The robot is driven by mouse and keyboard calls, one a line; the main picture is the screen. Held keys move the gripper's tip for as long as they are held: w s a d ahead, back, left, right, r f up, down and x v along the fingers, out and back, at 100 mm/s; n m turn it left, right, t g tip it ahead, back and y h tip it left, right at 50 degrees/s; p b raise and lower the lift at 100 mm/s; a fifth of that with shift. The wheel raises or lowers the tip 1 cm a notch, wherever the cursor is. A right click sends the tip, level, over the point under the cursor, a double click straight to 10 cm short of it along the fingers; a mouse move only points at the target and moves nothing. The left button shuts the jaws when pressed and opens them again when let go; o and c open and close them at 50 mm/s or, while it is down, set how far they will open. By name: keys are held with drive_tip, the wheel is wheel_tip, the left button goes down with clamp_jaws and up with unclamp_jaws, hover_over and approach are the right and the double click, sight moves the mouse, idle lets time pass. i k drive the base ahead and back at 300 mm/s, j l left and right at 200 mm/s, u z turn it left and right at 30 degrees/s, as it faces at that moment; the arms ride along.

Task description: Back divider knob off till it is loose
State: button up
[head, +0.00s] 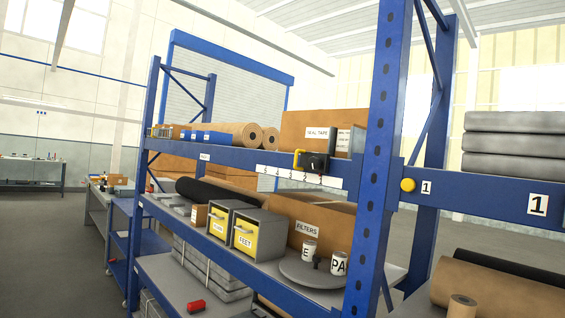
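No part is clearly marked as the divider knob. A small dark knob-like part (317,262) stands on a round grey plate (297,272) on the middle shelf, between two white cans, one marked E (309,250) and one marked PA (339,263). A round yellow knob (408,185) sits on the blue rack beside a small label 1. A black block (314,162) with a yellow bent handle (298,158) sits at the upper beam above a numbered strip. I cannot tell how tight any of them is. My gripper is not in view.
A blue rack upright (376,150) stands in front. Yellow-fronted grey bins (245,233) and a cardboard box marked FILTERS (310,215) share the middle shelf. A red cylinder (196,305) lies on the lower shelf. Open floor (35,250) lies at left.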

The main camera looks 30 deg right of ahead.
sight(314, 162)
drive_tip(key=i+z, duration=0.2)
drive_tip(key=i, duration=0.25)
drive_tip(key=i+j+z, duration=0.2)
drive_tip(key=i, duration=0.25)
drive_tip(key=i+j+z, duration=0.15)
drive_tip(key=i, duration=0.3)
